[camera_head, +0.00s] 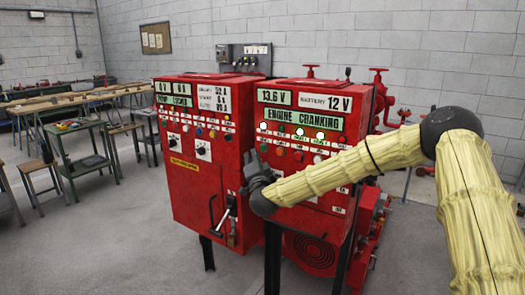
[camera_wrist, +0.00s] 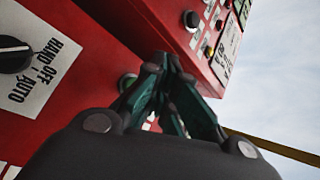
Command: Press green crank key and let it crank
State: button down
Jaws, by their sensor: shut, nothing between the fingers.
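The right red control cabinet (camera_head: 309,120) has a display (camera_head: 300,118) reading "ENGINE CRANKING", with 13.6 V and battery 12 V readouts above it. Rows of small lamps and coloured buttons sit below, some lamps glowing white. My gripper (camera_head: 256,172) is at the left front of this cabinet, and its wrist hides part of the lower panel. In the wrist view, my gripper (camera_wrist: 167,65) is shut and empty, fingertips close to the red panel. A round greenish button (camera_wrist: 127,82) shows beside the left finger, partly covered. I cannot tell whether the fingertips touch a key.
A second red cabinet (camera_head: 190,160) with a black lever stands at left. A HAND-OFF-AUTO knob (camera_wrist: 14,55) is left of my fingers in the wrist view. Red piping (camera_head: 395,105) is behind my arm. Tables and stools (camera_head: 80,150) stand at far left; the floor between is clear.

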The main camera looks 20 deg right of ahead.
jog(key=shift+s+a, duration=1)
jog(key=shift+a, duration=0.25)
jog(key=s+a+f+n+g+y, duration=0.2)
jog(key=s+a+f, duration=0.15)
jog(key=f, duration=0.65)
jog(key=s+a+f+n+g+y, duration=0.25)
jog(key=a+f, duration=0.25)
jog(key=f, duration=0.4)
jog(key=s+a+f+n+g+y, duration=0.1)
jog(key=s+a+f+n+g, duration=0.1)
jog(key=s+f, duration=0.65)
jog(key=s+a+f+n+g, duration=0.25)
jog(key=s+f, duration=0.35)
jog(key=f, duration=0.5)
jog(key=s+d+f+n+g, duration=0.1)
jog(key=s+d+f+g, duration=0.15)
jog(key=s+f, duration=0.55)
jog(key=s+d+f+n+g, duration=0.1)
jog(key=s+f+g, duration=0.35)
jog(key=s, duration=0.85)
jog(key=s+d+f+n+g+h, duration=0.1)
jog(key=s+d+g, duration=0.1)
jog(key=s, duration=0.8)
jog(key=s+d+f+g+h, duration=0.1)
jog(key=s+d, duration=0.4)
jog(key=s, duration=0.5)
jog(key=shift+s+f+n+g+h, duration=0.35)
jog(key=shift+s+f+n+g, duration=0.05)
jog(key=shift+f+g, duration=0.35)
